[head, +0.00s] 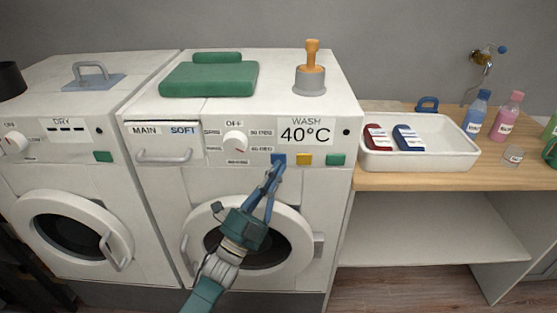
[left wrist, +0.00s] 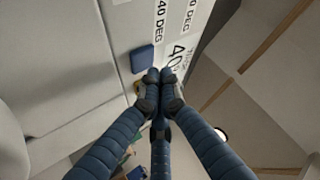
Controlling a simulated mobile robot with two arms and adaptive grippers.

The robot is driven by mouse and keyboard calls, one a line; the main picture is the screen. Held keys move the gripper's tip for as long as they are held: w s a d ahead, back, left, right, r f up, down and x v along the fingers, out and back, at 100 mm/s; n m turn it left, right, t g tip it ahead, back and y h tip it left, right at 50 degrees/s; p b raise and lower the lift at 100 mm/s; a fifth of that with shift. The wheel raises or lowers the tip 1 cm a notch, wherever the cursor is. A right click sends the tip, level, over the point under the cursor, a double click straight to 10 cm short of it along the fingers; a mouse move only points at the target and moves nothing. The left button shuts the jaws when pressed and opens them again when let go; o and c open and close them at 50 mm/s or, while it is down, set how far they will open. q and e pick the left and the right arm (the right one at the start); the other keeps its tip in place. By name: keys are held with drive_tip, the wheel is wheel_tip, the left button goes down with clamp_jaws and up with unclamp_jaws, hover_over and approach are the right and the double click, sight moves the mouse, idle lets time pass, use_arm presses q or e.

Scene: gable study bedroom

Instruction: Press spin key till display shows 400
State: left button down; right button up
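In the left wrist view the blue key (left wrist: 142,58) is beside the closed fingertips (left wrist: 160,76), which partly hide the yellow key. I cannot tell whether they touch. My right gripper is not in view.
A program knob (head: 235,141) and a drawer (head: 163,144) are left of the keys. The round door (head: 292,222) is below. A dryer (head: 60,175) stands at left. A white tray (head: 455,161) and bottles (head: 477,113) are on the wooden counter at right.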

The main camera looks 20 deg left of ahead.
use_arm(q)
drive_tip(key=shift+w, duration=0.15)
idle(0.6)
drive_tip(key=shift+w+a, duration=0.15)
drive_tip(key=shift+w, duration=0.15)
drive_tip(key=shift+w+a+b, duration=0.1)
drive_tip(key=shift+w+b, duration=0.2)
drive_tip(key=shift+b, duration=0.2)
idle(0.4)
drive_tip(key=shift+s, duration=0.15)
drive_tip(key=shift+s+d+p, duration=0.25)
drive_tip(key=shift+s+p, duration=0.1)
drive_tip(key=shift+s, duration=0.25)
drive_tip(key=s+p, duration=0.1)
drive_tip(key=s, duration=0.1)
drive_tip(key=s+d, duration=0.1)
drive_tip(key=s, duration=0.1)
drive_tip(key=shift+s+d+p, duration=0.2)
drive_tip(key=shift+s+p, duration=0.2)
